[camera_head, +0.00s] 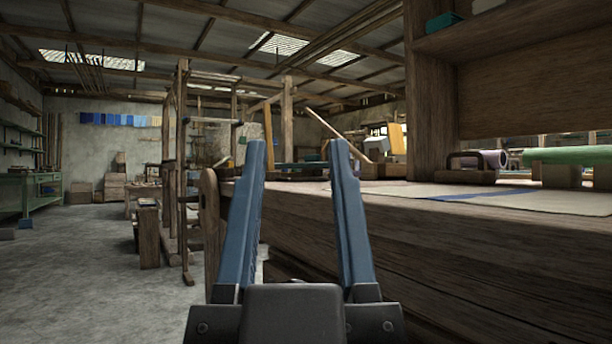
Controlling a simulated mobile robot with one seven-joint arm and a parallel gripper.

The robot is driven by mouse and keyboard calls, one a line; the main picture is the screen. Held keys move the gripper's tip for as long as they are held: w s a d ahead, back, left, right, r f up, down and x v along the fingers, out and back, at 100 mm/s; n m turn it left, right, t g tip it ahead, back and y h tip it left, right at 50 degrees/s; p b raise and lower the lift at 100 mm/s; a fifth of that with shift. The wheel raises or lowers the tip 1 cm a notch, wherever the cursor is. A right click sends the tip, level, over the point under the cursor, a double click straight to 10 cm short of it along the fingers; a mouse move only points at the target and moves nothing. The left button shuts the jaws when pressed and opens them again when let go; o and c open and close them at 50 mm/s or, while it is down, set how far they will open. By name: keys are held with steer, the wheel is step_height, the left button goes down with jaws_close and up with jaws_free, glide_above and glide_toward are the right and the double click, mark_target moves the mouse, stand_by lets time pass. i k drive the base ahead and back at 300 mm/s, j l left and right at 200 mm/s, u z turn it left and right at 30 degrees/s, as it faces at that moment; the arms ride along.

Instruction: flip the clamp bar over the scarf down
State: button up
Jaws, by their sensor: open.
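My gripper (297,147) is open and empty, its two blue fingers pointing up and forward in the lower middle of the view. A pale flat cloth (535,197) with a blue stripe, which looks like the scarf, lies on the wooden bench top at the right. No part with the clear shape of a clamp bar over the cloth shows. A slanted wooden bar (335,129) rises to the upper left behind my right finger; I cannot tell whether it is the clamp bar. My gripper is left of the cloth and apart from it.
The wooden bench (450,235) fills the right side, with a brown handled block (472,168), a purple roll (492,159) and a green roll (570,155) on it. A wooden frame (180,170) stands left of centre. Grey floor (100,260) is clear at the left.

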mark_target(356, 153)
steer(key=i+j+z, duration=0.1)
steer(key=i+j, duration=0.15)
steer(key=i+j+z, duration=0.1)
steer(key=i+j, duration=0.2)
steer(key=j, duration=0.15)
steer(key=i+j+z, duration=0.1)
steer(key=i+j, duration=0.15)
steer(key=i+j+z, duration=0.1)
steer(key=j, duration=0.4)
steer(key=i+j+z, duration=0.1)
steer(key=i+j, duration=0.25)
